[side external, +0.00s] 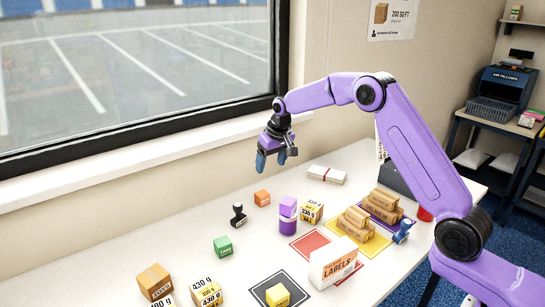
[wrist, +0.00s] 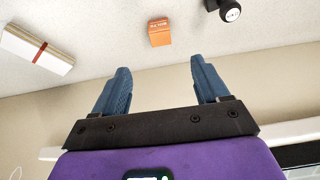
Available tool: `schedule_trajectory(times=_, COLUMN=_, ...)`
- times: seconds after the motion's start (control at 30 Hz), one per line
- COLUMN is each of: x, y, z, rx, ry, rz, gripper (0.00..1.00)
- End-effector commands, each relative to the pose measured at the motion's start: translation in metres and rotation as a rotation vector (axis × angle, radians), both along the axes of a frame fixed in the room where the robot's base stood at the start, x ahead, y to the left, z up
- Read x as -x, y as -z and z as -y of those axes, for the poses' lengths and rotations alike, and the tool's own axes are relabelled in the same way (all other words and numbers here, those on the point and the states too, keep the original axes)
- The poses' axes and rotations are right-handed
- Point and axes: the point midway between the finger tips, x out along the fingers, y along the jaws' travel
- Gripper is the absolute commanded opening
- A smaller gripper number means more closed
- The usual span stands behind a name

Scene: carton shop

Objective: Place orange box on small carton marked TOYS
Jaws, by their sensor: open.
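The orange box (side external: 262,198) is a small cube standing on the white table near the window wall. It also shows in the wrist view (wrist: 160,32), top centre, apart from the fingers. My gripper (side external: 272,160) is open and empty, raised above the table near the orange box. Both blue fingers show in the wrist view (wrist: 160,66) with nothing between them. A small brown carton (side external: 155,281) stands at the table's lower left; its print looks like TOYS but is small. Its visible top carries nothing.
A black stamp (side external: 238,215) and green box (side external: 222,245) stand left of the orange box. A purple cylinder (side external: 288,215), yellow boxes, stacked cartons (side external: 355,222) and a LABELS box (side external: 333,263) stand to the right. A banded paper stack (side external: 326,175) lies behind.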

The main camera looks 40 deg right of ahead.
Motion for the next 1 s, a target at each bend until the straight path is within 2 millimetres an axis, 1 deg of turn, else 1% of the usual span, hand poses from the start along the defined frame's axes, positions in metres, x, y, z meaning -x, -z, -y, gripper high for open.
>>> schedule_trajectory(times=0.03, x=0.002, y=-0.007, z=0.0, rx=0.0, ry=0.0, rz=0.001, gripper=0.74)
schedule_trajectory(times=0.13, x=0.004, y=-0.015, z=0.0, rx=0.0, ry=0.0, rz=0.001, gripper=0.74)
schedule_trajectory(times=0.43, x=0.007, y=-0.02, z=-0.001, rx=0.0, ry=-0.003, rz=-0.002, gripper=0.74)
schedule_trajectory(times=0.57, x=0.017, y=-0.025, z=-0.015, rx=0.0, ry=-0.039, rz=-0.009, gripper=0.74)
schedule_trajectory(times=0.67, x=0.036, y=-0.033, z=-0.036, rx=0.001, ry=-0.1, rz=-0.021, gripper=0.74)
schedule_trajectory(times=0.77, x=0.064, y=-0.041, z=-0.06, rx=0.005, ry=-0.18, rz=-0.04, gripper=0.74)
schedule_trajectory(times=0.87, x=0.097, y=-0.049, z=-0.079, rx=0.01, ry=-0.262, rz=-0.06, gripper=0.74)
schedule_trajectory(times=0.9, x=0.111, y=-0.051, z=-0.086, rx=0.011, ry=-0.293, rz=-0.068, gripper=0.74)
schedule_trajectory(times=0.97, x=0.133, y=-0.055, z=-0.095, rx=0.016, ry=-0.343, rz=-0.079, gripper=0.74)
schedule_trajectory(times=1.0, x=0.148, y=-0.057, z=-0.1, rx=0.018, ry=-0.375, rz=-0.087, gripper=0.74)
